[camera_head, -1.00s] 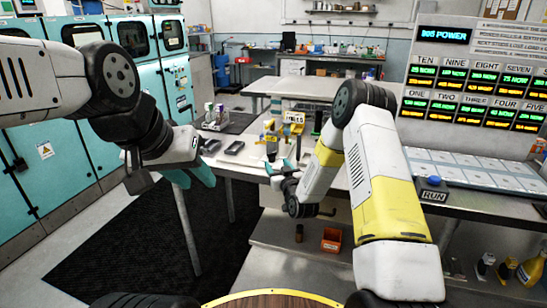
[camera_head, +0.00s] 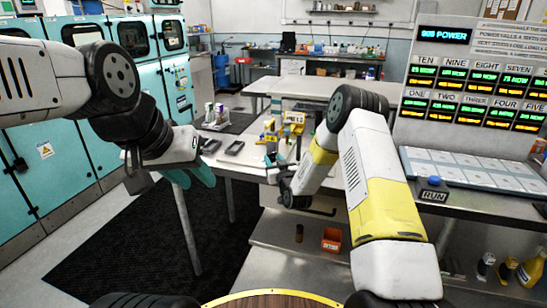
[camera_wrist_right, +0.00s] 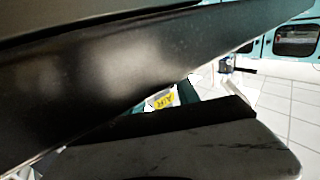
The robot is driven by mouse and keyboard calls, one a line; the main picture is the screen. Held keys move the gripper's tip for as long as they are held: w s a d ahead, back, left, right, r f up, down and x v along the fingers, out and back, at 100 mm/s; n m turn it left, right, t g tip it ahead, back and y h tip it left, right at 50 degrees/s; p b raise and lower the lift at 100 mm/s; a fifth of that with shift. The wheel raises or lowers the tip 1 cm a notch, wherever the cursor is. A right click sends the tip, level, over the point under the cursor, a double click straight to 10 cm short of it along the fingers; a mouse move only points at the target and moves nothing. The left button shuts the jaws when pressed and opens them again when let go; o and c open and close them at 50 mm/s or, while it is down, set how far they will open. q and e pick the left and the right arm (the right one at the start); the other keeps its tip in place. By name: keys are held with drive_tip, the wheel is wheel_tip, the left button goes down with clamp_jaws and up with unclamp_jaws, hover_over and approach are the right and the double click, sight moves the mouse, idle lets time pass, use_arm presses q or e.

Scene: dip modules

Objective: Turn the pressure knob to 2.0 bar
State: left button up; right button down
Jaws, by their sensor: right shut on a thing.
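My right gripper (camera_head: 275,156) is over the near part of the bench, its teal fingers beside the small yellow and grey equipment (camera_head: 270,132). In the right wrist view, my dark wrist parts cover most of the picture. A yellow label (camera_wrist_right: 162,99), which seems to read AIR, shows close to the teal fingers (camera_wrist_right: 185,90). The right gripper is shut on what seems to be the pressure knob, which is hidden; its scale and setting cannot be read. My left gripper (camera_head: 192,175) hangs empty left of the bench, its teal fingers apart.
Dark trays (camera_head: 234,148) and a bottle rack (camera_head: 216,115) stand on the bench left of the right gripper. The display panel (camera_head: 470,85) and RUN button (camera_head: 434,181) are at the right. An orange bin (camera_head: 331,239) sits on the lower shelf. Teal cabinets (camera_head: 85,150) line the left.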

drive_tip(key=shift+a+m+h, duration=0.2)
drive_tip(key=shift+m+h, duration=0.4)
drive_tip(key=shift+h, duration=0.3)
drive_tip(key=shift+m+t+h, duration=0.3)
drive_tip(key=shift+h, duration=0.1)
drive_tip(key=c, duration=0.9)
unclamp_jaws()
drive_tip(key=shift+c, duration=0.2)
drive_tip(key=shift+s, duration=0.1)
drive_tip(key=s+d, duration=0.1)
drive_tip(key=s, duration=0.6)
drive_tip(key=shift+s, duration=0.35)
drive_tip(key=shift+d, duration=0.1)
